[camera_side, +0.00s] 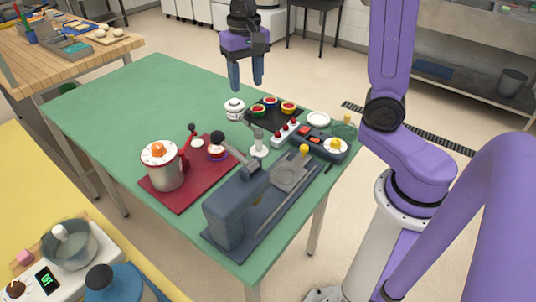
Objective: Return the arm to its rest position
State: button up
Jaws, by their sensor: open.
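My gripper (247,74) hangs at the top middle of the picture, with a purple body and two blue-grey fingers pointing down. The fingers are apart with nothing between them. It is above the far side of the green table (110,108), clear of the things standing there. The purple arm (393,60) rises from a white column at the right. The link between the arm's upper part and the gripper is out of the frame.
On the table are a red mat (193,198) with a metal pot (161,166), a dark blue machine (230,210), a white jar (234,108), a black tray (283,121) with coloured cups, and a control box (320,142). The table's left part is bare.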

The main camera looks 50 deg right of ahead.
jog(key=s+a+f+n, duration=0.1)
jog(key=s+f+n, duration=0.1)
jog(key=s+n, duration=0.6)
jog(key=s+f+n, duration=0.3)
jog(key=s+n, duration=0.6)
jog(key=s, duration=0.8)
jog(key=shift+s+a+f, duration=0.2)
jog(key=shift+a+f, duration=0.1)
jog(key=shift+a, duration=0.1)
